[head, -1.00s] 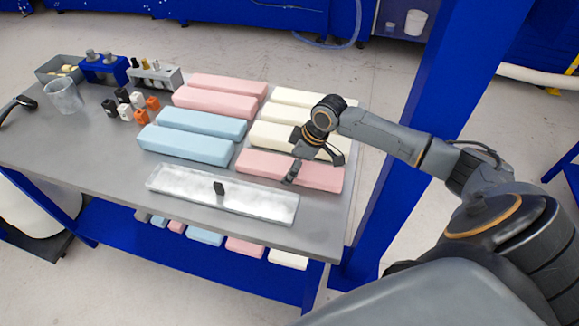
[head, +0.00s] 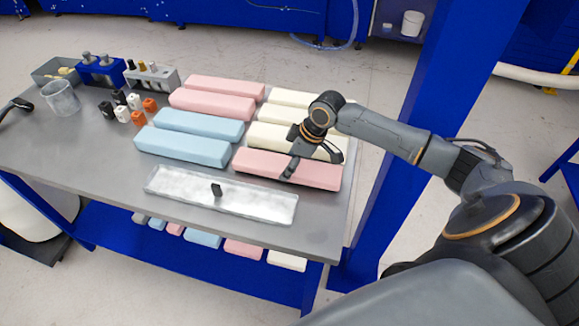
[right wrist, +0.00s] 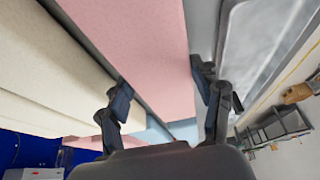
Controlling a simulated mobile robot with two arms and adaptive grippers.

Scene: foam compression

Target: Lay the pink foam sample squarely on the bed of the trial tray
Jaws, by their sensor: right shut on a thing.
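The nearest pink foam block (head: 318,175) lies at the table's right side, just behind the tray. My right gripper (head: 291,168) reaches down over it from the right and is shut across its width. In the right wrist view the pink block (right wrist: 150,45) runs between the two fingers (right wrist: 163,92). It appears to rest on the table; I see no clear gap beneath. The trial tray (head: 165,191) is a long, shallow tray with a pale, mottled bed, near the front edge.
Cream blocks (head: 270,134) lie right behind the held block. Blue blocks (head: 182,146) and two more pink blocks (head: 212,104) lie to its left and back. Small bottles (head: 123,113), a beaker (head: 61,98) and racks (head: 152,76) stand at the back left.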

